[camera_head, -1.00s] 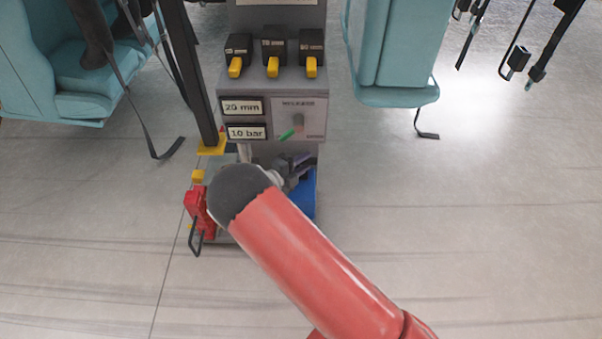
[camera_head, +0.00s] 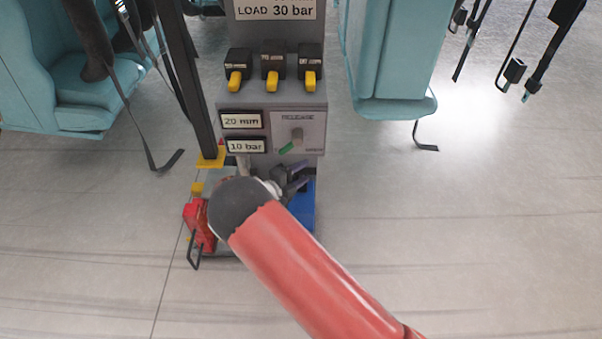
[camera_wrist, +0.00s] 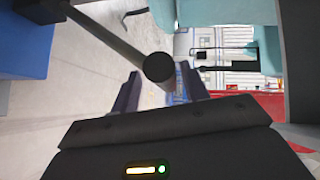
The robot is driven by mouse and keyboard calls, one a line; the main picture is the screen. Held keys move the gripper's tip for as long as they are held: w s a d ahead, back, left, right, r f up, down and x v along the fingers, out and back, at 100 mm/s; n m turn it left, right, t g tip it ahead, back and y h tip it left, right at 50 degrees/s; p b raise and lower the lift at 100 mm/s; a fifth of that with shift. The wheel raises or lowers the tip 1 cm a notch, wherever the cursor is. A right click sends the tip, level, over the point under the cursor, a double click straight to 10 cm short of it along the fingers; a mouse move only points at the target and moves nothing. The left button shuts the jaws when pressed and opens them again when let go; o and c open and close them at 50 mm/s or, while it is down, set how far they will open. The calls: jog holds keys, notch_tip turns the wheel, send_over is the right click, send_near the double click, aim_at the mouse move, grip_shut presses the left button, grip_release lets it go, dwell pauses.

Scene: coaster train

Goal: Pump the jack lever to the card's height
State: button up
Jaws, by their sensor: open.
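The grey jack console (camera_head: 235,180) stands at the centre of the head view. Its top card (camera_head: 275,10) reads "LOAD 30 bar"; any line above is cut off. Its displays read "20 mm" (camera_head: 241,121) and "10 bar" (camera_head: 246,146). A release knob (camera_head: 297,137) sits beside them. In the wrist view a dark rod with a round ball end, seemingly the jack lever (camera_wrist: 110,38), reaches in from the upper left. Its ball appears between the fingers of my open gripper (camera_wrist: 162,86); I cannot tell if they touch. In the head view my gripper (camera_head: 299,178) is mostly hidden behind my arm.
Three black blocks with yellow handles (camera_head: 272,80) sit on the console. A red device (camera_head: 199,222) stands low at its left, a blue block (camera_head: 302,208) at its right. Teal seats (camera_head: 385,60) flank it, with hanging straps. The floor at right is clear.

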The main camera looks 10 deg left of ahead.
jog(key=v, duration=0.7)
jog(key=shift+s+a, duration=0.25)
jog(key=w+d+m+g+b, duration=0.1)
jog(key=m+b, duration=0.3)
jog(key=m, duration=0.7)
jog(key=w+d+m+g+b, duration=0.1)
jog(key=w+m+b, duration=0.2)
jog(key=m, duration=0.8)
jog(key=w+d+m+g+b, duration=0.1)
jog(key=w+d+m+b, duration=0.1)
jog(key=m+b, duration=0.5)
jog(key=shift+w+f+m+y, duration=0.15)
jog(key=shift+w+m, duration=0.15)
jog(key=shift+m, duration=0.8)
jog(key=shift+w+f+m+y, duration=0.15)
jog(key=shift+w+m, duration=0.1)
jog(key=shift+m, duration=0.85)
